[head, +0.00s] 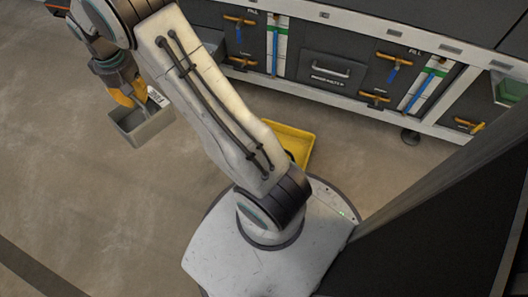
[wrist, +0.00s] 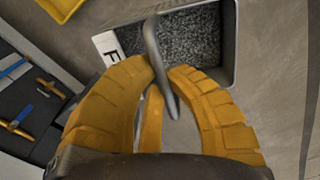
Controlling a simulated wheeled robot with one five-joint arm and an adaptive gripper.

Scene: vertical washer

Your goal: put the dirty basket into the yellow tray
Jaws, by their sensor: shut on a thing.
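The basket (head: 148,126) is a small grey open box with a white label. It hangs from my gripper (head: 135,96) at the upper left of the head view, over the floor. In the wrist view the orange fingers of my gripper (wrist: 165,85) are shut on the basket's grey handle. Dark speckled material fills the basket (wrist: 233,75), and a letter F shows on its label. The yellow tray (head: 300,146) lies on the floor beside my base, partly hidden behind my arm. Its corner also shows at the upper left of the wrist view (wrist: 60,8).
A long white machine (head: 345,95) with dark panels, orange valve handles and blue pipes stands along the back. A dark drawer (head: 334,72) with a handle is in its front. A dark column fills the right side. Bare floor lies at left.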

